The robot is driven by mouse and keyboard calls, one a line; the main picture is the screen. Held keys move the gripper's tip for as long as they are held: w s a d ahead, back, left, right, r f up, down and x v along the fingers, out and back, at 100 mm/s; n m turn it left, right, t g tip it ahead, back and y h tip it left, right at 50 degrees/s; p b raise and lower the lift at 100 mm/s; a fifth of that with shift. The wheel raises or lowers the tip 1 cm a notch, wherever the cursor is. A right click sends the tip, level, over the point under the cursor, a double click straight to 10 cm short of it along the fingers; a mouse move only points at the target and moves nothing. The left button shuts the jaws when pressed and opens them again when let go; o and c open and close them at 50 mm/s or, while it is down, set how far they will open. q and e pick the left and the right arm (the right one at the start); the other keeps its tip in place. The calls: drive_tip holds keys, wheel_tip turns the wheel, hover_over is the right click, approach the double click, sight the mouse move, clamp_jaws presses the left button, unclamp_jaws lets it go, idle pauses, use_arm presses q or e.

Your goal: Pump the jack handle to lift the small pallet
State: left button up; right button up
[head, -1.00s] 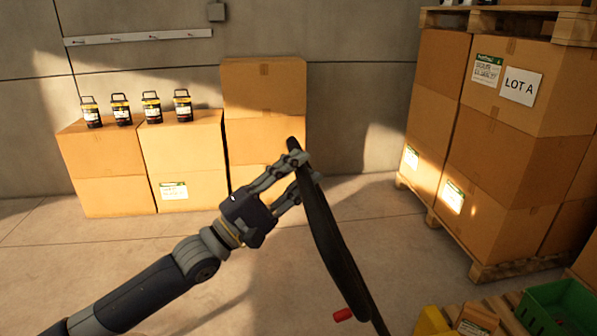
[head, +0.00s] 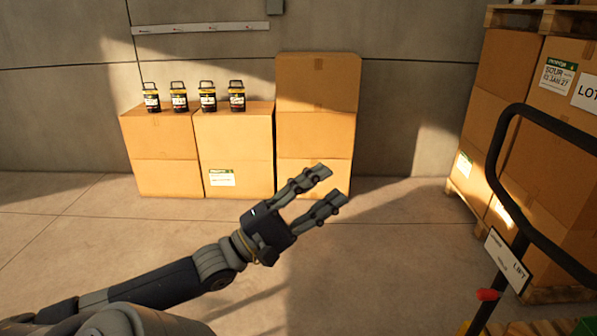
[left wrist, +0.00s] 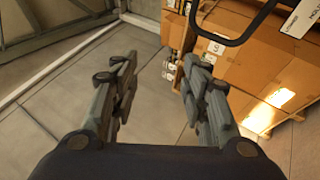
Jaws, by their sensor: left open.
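The jack handle (head: 508,150), a black loop on a post, stands at the right of the head view. It bears a white sign reading LIFT (head: 508,262) and a red lever (head: 487,294). Part of the loop also shows at the top of the left wrist view (left wrist: 232,42). My left gripper (head: 332,187) is open and empty, left of the handle and apart from it. Its two fingers (left wrist: 158,88) are spread in the left wrist view. The small pallet (head: 520,328) barely shows at the bottom right edge. My right gripper is not in view.
A tall stack of cartons (head: 560,130) on a wooden pallet stands behind the handle. The floor (head: 100,240) at the left is clear.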

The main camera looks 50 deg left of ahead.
use_arm(q)
drive_tip(key=v, duration=0.5)
drive_tip(key=shift+s+a+f, duration=0.1)
drive_tip(key=shift+s, duration=0.05)
idle(0.6)
